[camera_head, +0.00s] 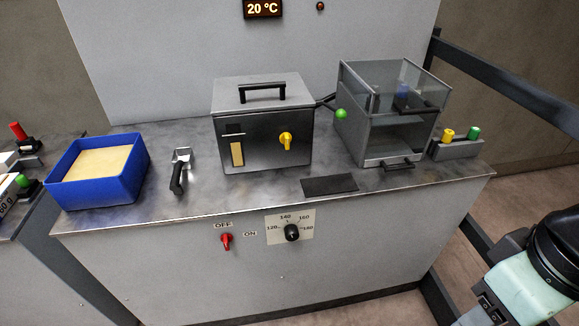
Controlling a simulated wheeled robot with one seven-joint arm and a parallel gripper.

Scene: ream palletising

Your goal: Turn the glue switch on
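The red switch (226,241) is on the front panel of the grey bench, below the tabletop edge. An "OFF" label (223,225) is above it and an "ON" label (250,234) is to its right. The red knob looks roughly upright, toward "OFF", but it is small in the picture. My arm shows at the lower right, well to the right of the switch. My gripper's fingers are not in view.
A temperature dial (291,233) is right of the switch. On the bench (200,205) stand a blue tray (75,193), a scoop (178,178), a metal box (262,143) with a yellow knob, and a clear-walled chamber (388,141). A dark rail (510,90) is at right. The front of the panel is clear.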

